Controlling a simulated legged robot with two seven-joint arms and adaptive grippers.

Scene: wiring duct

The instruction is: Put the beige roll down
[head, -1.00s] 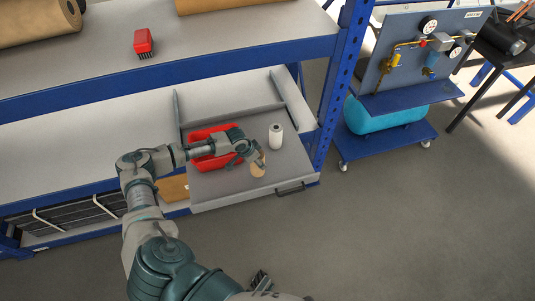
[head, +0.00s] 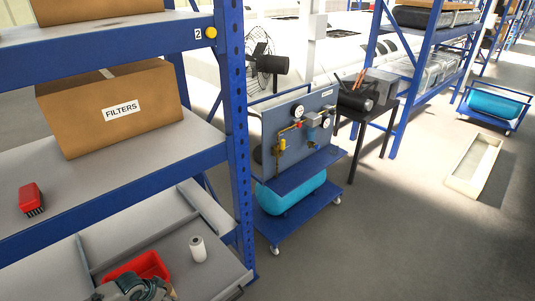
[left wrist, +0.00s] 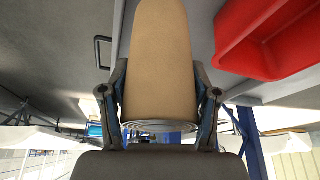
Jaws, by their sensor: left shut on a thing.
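The beige roll (left wrist: 158,50) is between the two fingers of my left gripper (left wrist: 160,105) in the left wrist view. The fingers are shut on its sides. The grey pull-out tray (head: 218,268) lies under the gripper. I cannot tell whether the roll touches the tray. My right gripper is in neither current view.
A white roll (head: 198,249) stands upright on the tray, right of the red bin (head: 148,264). The red bin also shows beside the beige roll in the left wrist view (left wrist: 265,65). A blue rack post (head: 237,150) rises at the tray's right. The shelf above holds a red brush (head: 31,198).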

